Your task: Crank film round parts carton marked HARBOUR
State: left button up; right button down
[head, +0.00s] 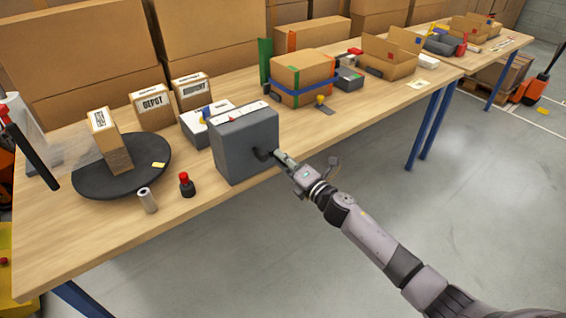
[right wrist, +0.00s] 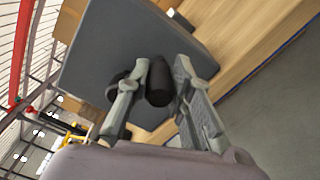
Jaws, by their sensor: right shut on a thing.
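A tall brown carton (head: 114,150) with a white label stands on a round black turntable (head: 92,184) at the left of the bench. Its lettering is too small to read. Clear film (head: 62,142) stretches between a dark upright roller (head: 33,150) and the carton. A grey crank box (head: 245,145) stands at the bench's front edge. Its black crank handle (head: 263,154) is on the side facing me. My right gripper (head: 281,157) is shut on the handle's black knob (right wrist: 160,84), which shows between the fingers in the right wrist view. My left gripper is not in view.
A carton marked DEPOT (head: 153,107) and another labelled carton (head: 191,91) stand behind the turntable. A red-topped button (head: 187,184) and a small white-topped cylinder (head: 147,200) are in front. A blue-banded carton (head: 301,77) stands right of the crank box. Floor in front is clear.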

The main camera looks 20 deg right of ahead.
jog(key=shift+r, duration=0.15)
dwell(0.4)
jog(key=c, duration=1.4)
grip_release()
jog(key=v, duration=1.2)
jog(key=shift+c, duration=0.4)
